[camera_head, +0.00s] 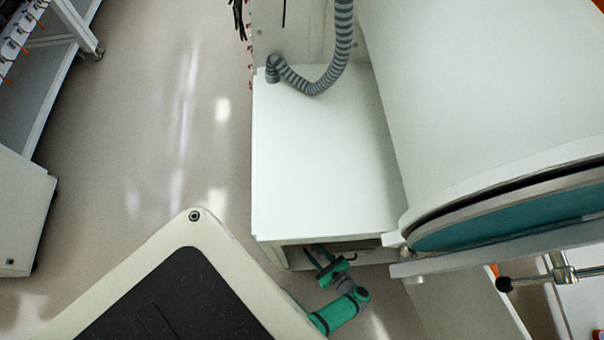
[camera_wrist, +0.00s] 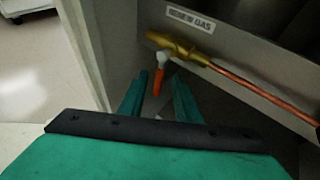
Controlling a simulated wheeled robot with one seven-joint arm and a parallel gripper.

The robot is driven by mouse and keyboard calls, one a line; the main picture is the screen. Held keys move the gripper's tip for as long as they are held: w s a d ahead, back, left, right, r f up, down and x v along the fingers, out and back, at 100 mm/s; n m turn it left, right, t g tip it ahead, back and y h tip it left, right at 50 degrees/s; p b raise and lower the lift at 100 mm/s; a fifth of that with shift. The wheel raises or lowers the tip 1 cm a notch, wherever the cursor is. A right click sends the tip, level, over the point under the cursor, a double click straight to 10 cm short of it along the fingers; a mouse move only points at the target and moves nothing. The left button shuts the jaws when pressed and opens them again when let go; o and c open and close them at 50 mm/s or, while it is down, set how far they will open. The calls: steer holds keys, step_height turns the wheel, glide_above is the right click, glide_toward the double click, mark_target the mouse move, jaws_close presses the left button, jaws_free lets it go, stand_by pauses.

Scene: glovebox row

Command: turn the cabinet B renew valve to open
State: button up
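In the wrist view a brass valve (camera_wrist: 182,48) sits on a copper pipe (camera_wrist: 268,94) along a grey panel. Its orange handle (camera_wrist: 157,83) hangs down from a pale stem, roughly across the pipe's line. A label (camera_wrist: 190,19) above it ends in "GAS"; its first word is hard to read. My gripper (camera_wrist: 160,92) is open, its two green fingers apart. The handle shows between them in the picture, with no clear contact; I cannot tell the depth. In the head view my gripper (camera_head: 322,262) is at the opening under the white cabinet top; the valve is hidden there.
The white cabinet top (camera_head: 315,150) carries a grey ribbed hose (camera_head: 343,45). A large white chamber with a round teal door (camera_head: 510,218) and a black-knobbed clamp (camera_head: 535,280) stands at right. The floor (camera_head: 150,130) at left is clear. A pale upright (camera_wrist: 92,55) flanks my fingers.

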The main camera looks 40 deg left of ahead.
steer(key=s+x, duration=0.1)
steer(key=x, duration=0.7)
steer(key=shift+w+a, duration=0.2)
steer(key=shift+w, duration=0.25)
steer(key=shift+c, duration=0.2)
steer(key=shift+s, duration=0.1)
jaws_close()
